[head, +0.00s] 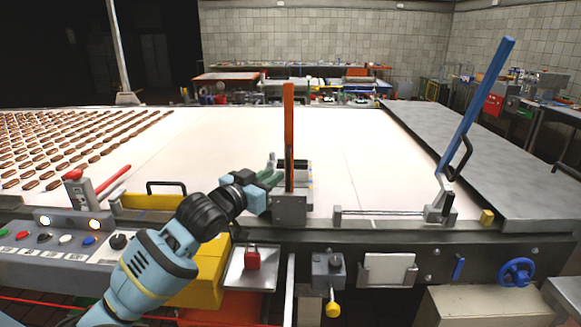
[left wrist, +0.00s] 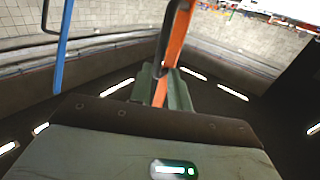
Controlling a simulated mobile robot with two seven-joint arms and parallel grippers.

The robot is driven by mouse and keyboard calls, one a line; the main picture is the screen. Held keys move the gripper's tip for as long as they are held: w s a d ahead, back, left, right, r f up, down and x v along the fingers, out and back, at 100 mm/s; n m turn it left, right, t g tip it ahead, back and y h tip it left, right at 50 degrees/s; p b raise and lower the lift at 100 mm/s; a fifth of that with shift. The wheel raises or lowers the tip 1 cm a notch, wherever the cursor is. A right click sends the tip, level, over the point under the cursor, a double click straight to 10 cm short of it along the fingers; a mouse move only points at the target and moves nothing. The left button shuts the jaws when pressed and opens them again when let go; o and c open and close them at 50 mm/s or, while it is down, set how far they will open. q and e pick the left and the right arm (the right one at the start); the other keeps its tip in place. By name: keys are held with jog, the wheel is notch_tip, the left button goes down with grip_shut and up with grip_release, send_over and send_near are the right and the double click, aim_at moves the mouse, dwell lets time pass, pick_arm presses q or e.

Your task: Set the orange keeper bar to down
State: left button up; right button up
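The orange keeper bar (head: 288,130) stands upright on a grey bracket (head: 289,208) at the front edge of the pale belt in the head view. In the left wrist view the orange bar (left wrist: 175,50) runs slanted, with a dark handle beside it. My left gripper (head: 270,178) reaches in from the left, low on the bar. Its green fingers (left wrist: 162,88) are close together and look shut on the bar's handle; the exact contact is partly hidden. My right gripper is not in view.
A blue bar (head: 480,95) with a black handle leans right at the belt's right end. Rows of brown pieces (head: 60,145) lie at the left of the belt (head: 230,140). The belt's middle is clear.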

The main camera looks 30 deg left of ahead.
aim_at(288, 187)
pick_arm(q)
jog(key=shift+w+d, duration=0.15)
jog(key=shift+w, duration=3.45)
grip_shut()
